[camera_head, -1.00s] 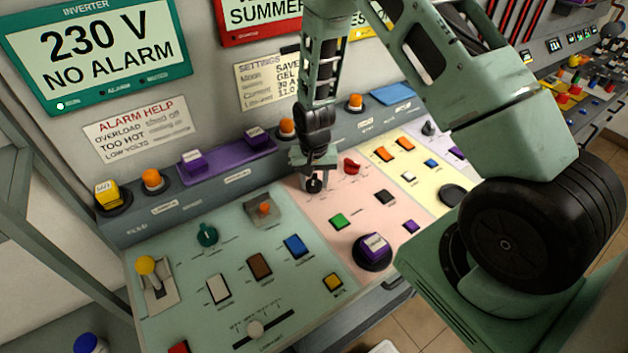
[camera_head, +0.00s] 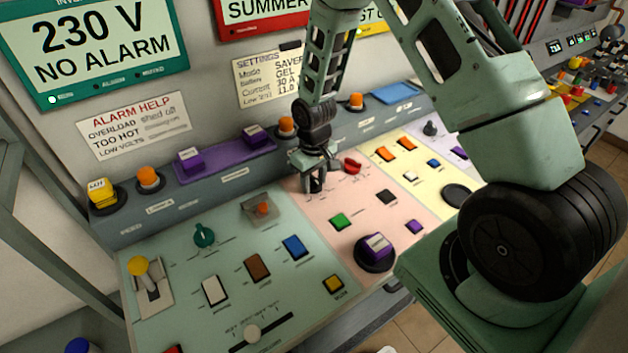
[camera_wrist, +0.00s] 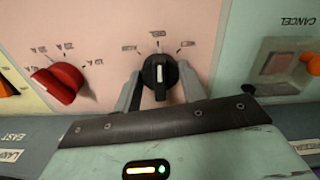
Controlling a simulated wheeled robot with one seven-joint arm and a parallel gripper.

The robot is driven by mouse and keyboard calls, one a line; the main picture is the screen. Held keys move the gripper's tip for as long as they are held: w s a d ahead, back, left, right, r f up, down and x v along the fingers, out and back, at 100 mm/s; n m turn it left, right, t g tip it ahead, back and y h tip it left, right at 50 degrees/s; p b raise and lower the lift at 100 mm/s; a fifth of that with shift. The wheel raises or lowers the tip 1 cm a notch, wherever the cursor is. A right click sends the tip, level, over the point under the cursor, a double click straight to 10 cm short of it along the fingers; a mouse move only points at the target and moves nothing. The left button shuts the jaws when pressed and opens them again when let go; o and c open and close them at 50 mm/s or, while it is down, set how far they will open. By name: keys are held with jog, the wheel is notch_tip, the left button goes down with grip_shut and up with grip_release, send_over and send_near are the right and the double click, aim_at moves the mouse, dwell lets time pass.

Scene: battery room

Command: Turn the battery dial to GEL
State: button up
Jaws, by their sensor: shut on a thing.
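The black battery dial (camera_wrist: 160,76) is on the pink panel in the wrist view. It has a white pointer line that stands vertical in the picture, in line with the middle of three small labels (camera_wrist: 160,34). The label print is too small and upside down to read surely. My gripper (camera_wrist: 158,90) is shut on the dial, one grey finger at each side. In the head view my gripper (camera_head: 314,184) is low over the pink panel and hides most of the dial.
A red knob (camera_wrist: 57,83) stands beside my gripper and also shows in the head view (camera_head: 352,166). An orange-tipped switch (camera_head: 262,208) is on the green panel to the left. A settings card (camera_head: 268,78) hangs on the wall behind; its battery line appears to read GEL.

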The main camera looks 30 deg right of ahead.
aim_at(314, 179)
dwell(0.4)
jog(key=o, duration=1)
jog(key=shift+r, duration=0.1)
notch_tip(314, 179, up, 17)
jog(key=b, duration=0.3)
jog(key=shift+r, duration=0.15)
